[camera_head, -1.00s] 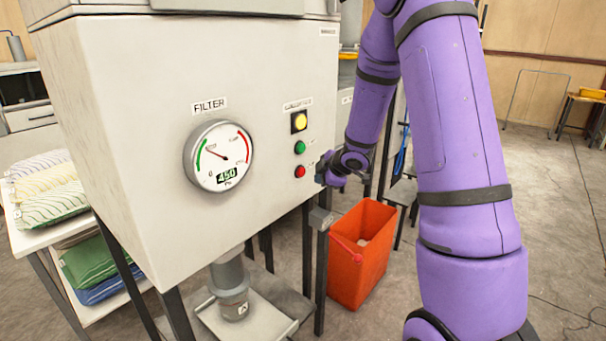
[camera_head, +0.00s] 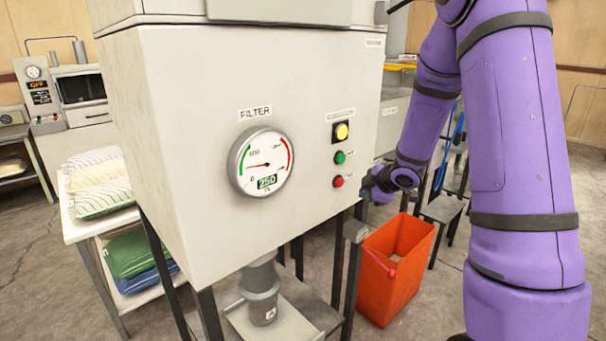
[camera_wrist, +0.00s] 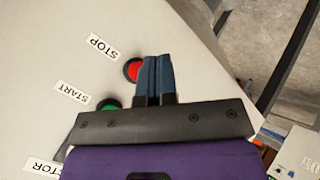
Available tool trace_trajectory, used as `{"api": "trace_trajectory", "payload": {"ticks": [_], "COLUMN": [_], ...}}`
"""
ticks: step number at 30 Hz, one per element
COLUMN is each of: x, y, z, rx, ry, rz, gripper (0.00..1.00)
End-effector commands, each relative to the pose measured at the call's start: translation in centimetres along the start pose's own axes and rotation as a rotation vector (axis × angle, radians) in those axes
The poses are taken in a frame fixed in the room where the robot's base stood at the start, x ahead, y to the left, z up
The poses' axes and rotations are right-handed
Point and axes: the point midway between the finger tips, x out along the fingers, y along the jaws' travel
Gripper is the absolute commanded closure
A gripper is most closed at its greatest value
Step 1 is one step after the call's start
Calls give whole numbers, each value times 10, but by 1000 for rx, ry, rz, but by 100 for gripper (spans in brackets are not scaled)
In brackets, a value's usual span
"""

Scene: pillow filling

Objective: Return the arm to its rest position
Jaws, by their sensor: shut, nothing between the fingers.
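My purple arm reaches forward on the right of the head view. My gripper (camera_head: 368,182) is beside the red stop button (camera_head: 338,182) on the machine's front panel. In the wrist view my gripper (camera_wrist: 157,58) is shut and empty, its two blue-grey fingertips together and partly over the red stop button (camera_wrist: 133,69). I cannot tell whether the tips touch the panel. The green start button (camera_wrist: 108,104) is partly hidden behind my gripper's body. In the head view it shows above the red one (camera_head: 340,157). The yellow lamp (camera_head: 342,132) is above both.
The grey machine (camera_head: 190,120) has a filter gauge (camera_head: 261,162) reading 250. An orange bin (camera_head: 393,285) stands on the floor below my gripper. A shelf with folded pillows (camera_head: 100,182) is at left. A small step stool (camera_head: 442,208) stands behind the bin.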

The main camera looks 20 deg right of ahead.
Motion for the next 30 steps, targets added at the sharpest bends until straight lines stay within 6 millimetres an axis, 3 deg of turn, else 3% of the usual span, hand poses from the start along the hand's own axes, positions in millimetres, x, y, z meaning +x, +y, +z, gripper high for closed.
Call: {"api": "trace_trajectory", "payload": {"ticks": [5,10,15,20,26,30], "x": [-2,-27,-75,-124,-184,-225], "y": [2,17,34,36,22,2], "z": [-1,-14,-36,-55,-79,-96], "rx": [4,60,192,340,538,679], "ry": [-5,-63,-158,-233,-294,-319], "rz": [4,47,113,157,179,171], "gripper": [100,100,100,100,100,100]}}
